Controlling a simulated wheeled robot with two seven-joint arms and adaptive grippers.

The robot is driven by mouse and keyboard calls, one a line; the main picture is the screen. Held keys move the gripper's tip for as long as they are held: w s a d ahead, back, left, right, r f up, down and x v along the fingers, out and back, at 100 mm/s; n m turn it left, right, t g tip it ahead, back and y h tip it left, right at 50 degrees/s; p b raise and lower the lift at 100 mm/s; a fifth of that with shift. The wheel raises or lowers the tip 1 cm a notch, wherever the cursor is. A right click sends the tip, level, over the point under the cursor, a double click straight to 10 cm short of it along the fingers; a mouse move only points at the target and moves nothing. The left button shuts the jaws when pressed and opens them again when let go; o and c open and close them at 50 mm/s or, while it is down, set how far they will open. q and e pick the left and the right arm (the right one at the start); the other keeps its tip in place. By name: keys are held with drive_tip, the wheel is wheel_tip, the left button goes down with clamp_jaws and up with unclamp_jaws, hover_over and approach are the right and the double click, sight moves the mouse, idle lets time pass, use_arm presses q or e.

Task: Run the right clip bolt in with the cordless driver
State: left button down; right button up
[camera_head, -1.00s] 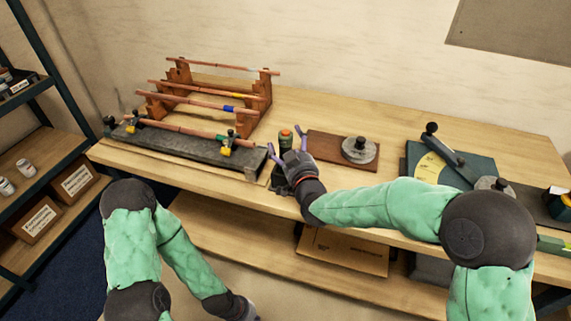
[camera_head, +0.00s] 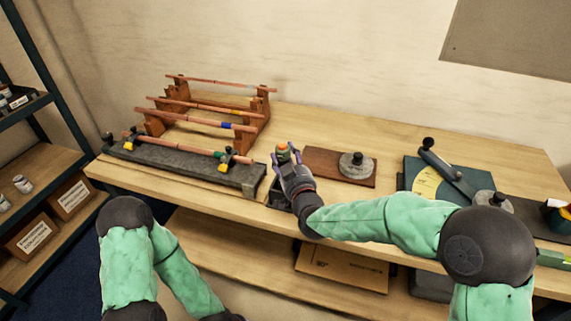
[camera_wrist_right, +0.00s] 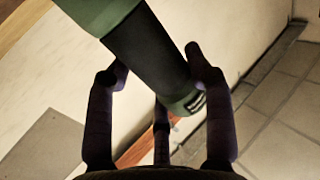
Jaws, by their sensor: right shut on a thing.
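The cordless driver (camera_head: 283,151), dark and green with an orange top, is upright near the table's front edge. My right gripper (camera_head: 287,160) is shut on it; in the right wrist view the fingers close around the driver's dark grip (camera_wrist_right: 150,48). The right clip (camera_head: 226,160), yellow with a dark bolt head on top, sits on the copper tube at the right end of the grey fixture bar (camera_head: 190,168), left of my right gripper. The bolt's seating is too small to tell. My left forearm hangs at the lower left; its gripper is out of frame.
A copper manifold on a brown rack (camera_head: 205,115) stands behind the bar. A brown board (camera_head: 322,164) with a round grey weight (camera_head: 356,165) lies right of my gripper. A green bending plate (camera_head: 425,180) is farther right.

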wheel_tip(320, 180, up, 10)
drive_tip(key=p, duration=0.3)
wheel_tip(320, 180, up, 9)
drive_tip(key=p, duration=0.5)
drive_tip(key=shift+f+p, duration=0.15)
drive_tip(key=shift+p, duration=0.2)
drive_tip(key=shift+f, duration=0.1)
clamp_jaws()
